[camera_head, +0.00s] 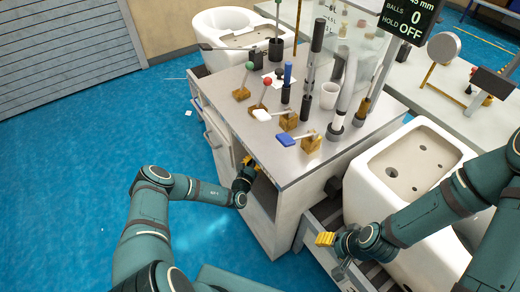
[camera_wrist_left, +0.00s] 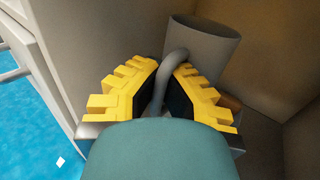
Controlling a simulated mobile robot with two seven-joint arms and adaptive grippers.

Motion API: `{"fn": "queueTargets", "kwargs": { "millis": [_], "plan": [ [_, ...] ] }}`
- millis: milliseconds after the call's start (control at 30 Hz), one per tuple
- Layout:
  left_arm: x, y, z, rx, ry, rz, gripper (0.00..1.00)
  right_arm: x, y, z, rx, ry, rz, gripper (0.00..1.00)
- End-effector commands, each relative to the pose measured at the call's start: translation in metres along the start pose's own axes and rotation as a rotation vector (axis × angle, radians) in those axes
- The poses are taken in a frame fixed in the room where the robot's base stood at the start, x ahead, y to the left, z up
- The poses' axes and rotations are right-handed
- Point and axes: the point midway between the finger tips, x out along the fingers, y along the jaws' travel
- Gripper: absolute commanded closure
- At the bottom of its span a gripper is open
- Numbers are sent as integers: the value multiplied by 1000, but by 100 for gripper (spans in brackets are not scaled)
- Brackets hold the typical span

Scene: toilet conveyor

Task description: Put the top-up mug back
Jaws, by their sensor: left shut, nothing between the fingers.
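A grey mug (camera_wrist_left: 208,45) stands upright inside a brown-walled compartment in the left wrist view. Its curved handle faces my left gripper (camera_wrist_left: 163,82). In the head view my left gripper (camera_head: 249,162) is at the opening in the cabinet's front, below the worktop, and the mug is hidden there. My right gripper (camera_head: 325,240) is over the open drawer at lower right; whether it is open or shut is unclear.
The cabinet's worktop (camera_head: 222,108) carries several levers, upright tubes and a white cup (camera_head: 329,95). An open drawer (camera_head: 318,222) juts out beside a white toilet body (camera_head: 365,165). The blue floor (camera_head: 70,170) at left is mostly clear.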

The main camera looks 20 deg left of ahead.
Motion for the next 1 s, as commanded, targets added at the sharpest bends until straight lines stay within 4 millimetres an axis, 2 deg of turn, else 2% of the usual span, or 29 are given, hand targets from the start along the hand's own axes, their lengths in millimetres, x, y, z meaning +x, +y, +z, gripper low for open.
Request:
{"fn": "queueTargets", "kwargs": {
  "millis": [267,800,1000],
  "plan": [
    [0,0,-8,-11,-7,-1,100,7,3,3,-2,-6,-1,44],
    [-1,-1,-60,-9,-6,-2,100,55,20,12,-10,-18,-2,44],
    [-1,-1,-68,-9,-6,-2,100,62,23,10,-11,-12,-2,44]
  ]
}}
